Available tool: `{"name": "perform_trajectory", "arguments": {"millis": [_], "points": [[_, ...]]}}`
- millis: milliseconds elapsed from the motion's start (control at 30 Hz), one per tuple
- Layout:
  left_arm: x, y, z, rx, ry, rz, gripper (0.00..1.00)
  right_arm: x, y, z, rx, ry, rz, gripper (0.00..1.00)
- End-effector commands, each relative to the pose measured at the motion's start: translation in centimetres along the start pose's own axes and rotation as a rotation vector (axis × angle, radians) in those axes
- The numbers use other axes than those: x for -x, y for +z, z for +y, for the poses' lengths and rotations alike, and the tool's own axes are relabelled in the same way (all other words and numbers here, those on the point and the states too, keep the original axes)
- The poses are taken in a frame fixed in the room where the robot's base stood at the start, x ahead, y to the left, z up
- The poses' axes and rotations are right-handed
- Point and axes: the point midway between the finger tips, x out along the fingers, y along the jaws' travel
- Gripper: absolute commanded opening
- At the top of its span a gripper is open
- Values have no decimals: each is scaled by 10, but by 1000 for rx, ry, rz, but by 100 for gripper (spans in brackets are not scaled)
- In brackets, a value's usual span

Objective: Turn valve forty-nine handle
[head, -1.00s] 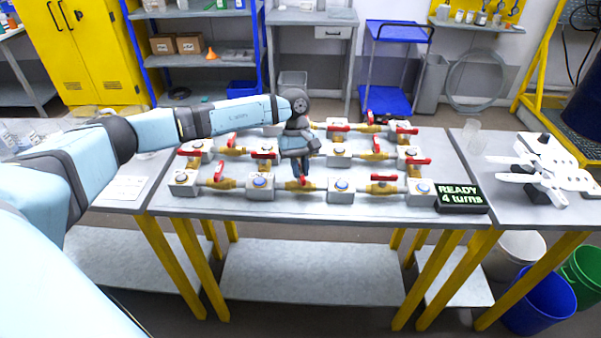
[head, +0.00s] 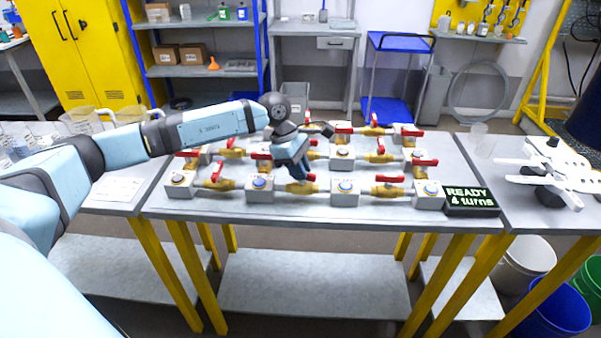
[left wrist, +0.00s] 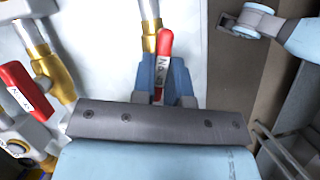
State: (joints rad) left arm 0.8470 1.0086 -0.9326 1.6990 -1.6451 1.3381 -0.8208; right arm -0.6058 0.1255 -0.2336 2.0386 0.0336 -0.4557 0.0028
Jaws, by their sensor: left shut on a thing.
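My left gripper (head: 298,174) is at the front row of the valve board, at the valve between the second and third grey blocks. In the left wrist view its blue-grey fingers (left wrist: 166,82) are shut on a red valve handle (left wrist: 165,42). The handle carries a white label that I cannot read fully, and its red end sticks out beyond the fingers. In the head view only the handle's red tip (head: 310,177) shows; the gripper hides the rest. The brass valve body (head: 302,188) shows below the gripper. My right gripper is not in view.
Other red-handled brass valves stand close by, such as the left front one (head: 215,177) and right front one (head: 388,186). A white device (head: 548,172) lies on the right table. The table's front strip is clear.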

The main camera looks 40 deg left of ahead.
Motion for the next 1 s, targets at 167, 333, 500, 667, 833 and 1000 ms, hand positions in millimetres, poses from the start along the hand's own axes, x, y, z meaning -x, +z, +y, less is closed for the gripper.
{"name": "perform_trajectory", "arguments": {"millis": [167, 333, 500, 667, 833, 1000], "points": [[0, 0, -1, 126, 54, -1, 0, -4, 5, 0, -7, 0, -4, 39], [0, 0, -1, 220, 94, 0, 0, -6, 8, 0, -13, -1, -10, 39], [0, 0, -1, 282, 119, 0, 0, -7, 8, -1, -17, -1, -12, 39], [1, 0, -2, 314, 131, 0, 0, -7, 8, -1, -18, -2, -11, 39], [1, 0, -2, 324, 135, 0, 0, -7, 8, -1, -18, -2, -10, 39], [1, 0, -2, 326, 136, 0, 0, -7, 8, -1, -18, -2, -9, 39]]}}
